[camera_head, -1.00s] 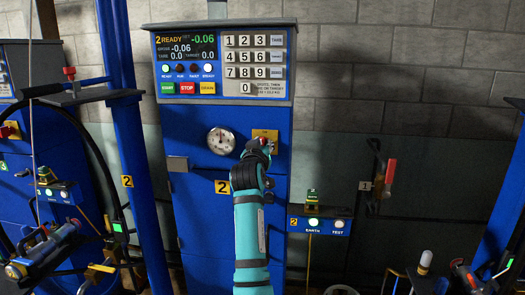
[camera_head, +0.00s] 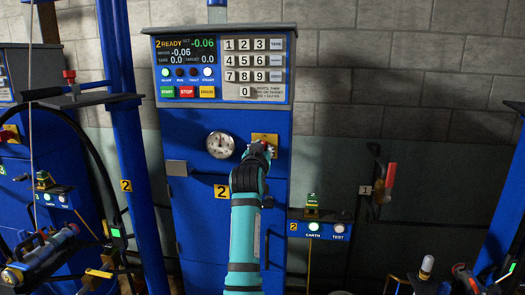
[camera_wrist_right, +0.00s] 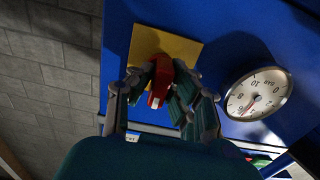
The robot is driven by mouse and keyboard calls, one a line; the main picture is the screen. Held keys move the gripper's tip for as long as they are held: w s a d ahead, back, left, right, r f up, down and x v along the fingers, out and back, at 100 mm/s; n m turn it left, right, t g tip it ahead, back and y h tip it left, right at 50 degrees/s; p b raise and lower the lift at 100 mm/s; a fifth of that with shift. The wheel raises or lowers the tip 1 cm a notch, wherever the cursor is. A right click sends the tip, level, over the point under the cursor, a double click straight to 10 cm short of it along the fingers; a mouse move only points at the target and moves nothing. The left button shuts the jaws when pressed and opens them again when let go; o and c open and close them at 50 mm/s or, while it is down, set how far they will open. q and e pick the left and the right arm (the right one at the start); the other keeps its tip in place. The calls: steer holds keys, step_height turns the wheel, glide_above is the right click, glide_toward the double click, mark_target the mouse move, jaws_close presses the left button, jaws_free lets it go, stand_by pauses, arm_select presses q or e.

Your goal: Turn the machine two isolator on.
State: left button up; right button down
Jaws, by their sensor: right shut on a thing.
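The blue machine marked 2 (camera_head: 230,240) stands in the middle of the head view. Its isolator is a red handle (camera_wrist_right: 160,82) on a yellow plate (camera_wrist_right: 150,45), seen in the wrist view; the plate also shows in the head view (camera_head: 265,138). My right gripper (camera_wrist_right: 158,95) is shut on the red handle, with a finger on each side of it. In the head view my right gripper (camera_head: 258,152) hides most of the handle. The handle's exact angle is hard to tell. My left gripper is not in view.
A dial gauge (camera_head: 220,145) sits left of the yellow plate. Above is a panel with a display (camera_head: 185,50) and keypad (camera_head: 253,57). A small earth/test box (camera_head: 322,228) is at the right. A red-handled lever (camera_head: 389,180) hangs on the wall.

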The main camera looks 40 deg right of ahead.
steer(key=c, duration=1.3)
jaws_free()
steer(key=shift+f, duration=0.15)
steer(key=v, duration=1.2)
steer(key=shift+a, duration=0.15)
